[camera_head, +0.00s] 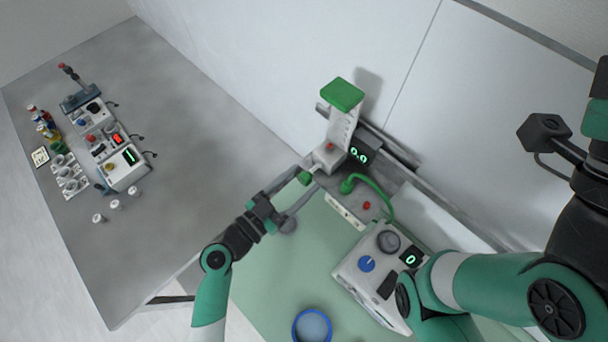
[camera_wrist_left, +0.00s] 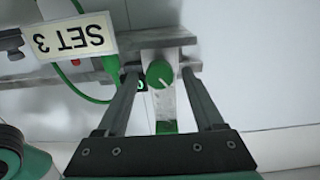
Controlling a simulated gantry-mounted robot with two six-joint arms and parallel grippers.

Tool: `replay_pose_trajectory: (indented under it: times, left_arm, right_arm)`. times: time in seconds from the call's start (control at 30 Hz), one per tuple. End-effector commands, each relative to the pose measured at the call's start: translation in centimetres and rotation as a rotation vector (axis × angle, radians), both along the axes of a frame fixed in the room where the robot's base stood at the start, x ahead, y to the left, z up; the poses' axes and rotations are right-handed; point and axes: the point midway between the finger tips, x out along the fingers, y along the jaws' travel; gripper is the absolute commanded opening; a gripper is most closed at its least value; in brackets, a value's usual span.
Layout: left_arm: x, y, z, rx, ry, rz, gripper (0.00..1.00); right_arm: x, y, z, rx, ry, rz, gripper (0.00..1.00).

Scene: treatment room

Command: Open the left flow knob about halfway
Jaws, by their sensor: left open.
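The flow meter is a clear white upright tube with a green cap (camera_head: 342,94), standing at the back of the bench. Its green round flow knob (camera_head: 304,178) sticks out on the left of its base. A display (camera_head: 359,156) beside it reads 0.0. My left gripper (camera_head: 308,181) is open, with its fingers reaching toward the knob. In the left wrist view the knob (camera_wrist_left: 160,74) shows face-on between the fingertips (camera_wrist_left: 160,76), with a pale pointer line. I see gaps on both sides; contact is not clear. My right arm shows, but its fingers do not.
A green hose (camera_head: 380,192) runs right of the meter to a white device (camera_head: 377,262) with a blue dial and a display reading 0. A "SET 3" label (camera_wrist_left: 73,40) is near the knob. A blue-rimmed bowl (camera_head: 312,326) stands in front. A grey side table (camera_head: 200,120) holds small equipment.

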Motion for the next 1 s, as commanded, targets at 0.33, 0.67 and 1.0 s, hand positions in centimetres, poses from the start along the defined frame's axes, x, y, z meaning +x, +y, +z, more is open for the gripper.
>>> replay_pose_trajectory:
  times: [0.33,0.67,1.0]
  left_arm:
    - [1.26,-1.23,-0.02,-0.001,0.001,0.001,0.69]
    - [1.23,-1.2,-0.03,-0.001,0.001,0.001,0.24]
    - [1.22,-1.2,-0.04,-0.004,0.004,0.001,0.0]
  right_arm:
    - [0.0,0.01,0.04,0.0,0.0,0.0,0.5]
    - [0.01,0.01,0.03,0.0,0.001,0.0,0.5]
    - [0.01,0.0,-0.01,0.0,0.001,0.0,0.5]
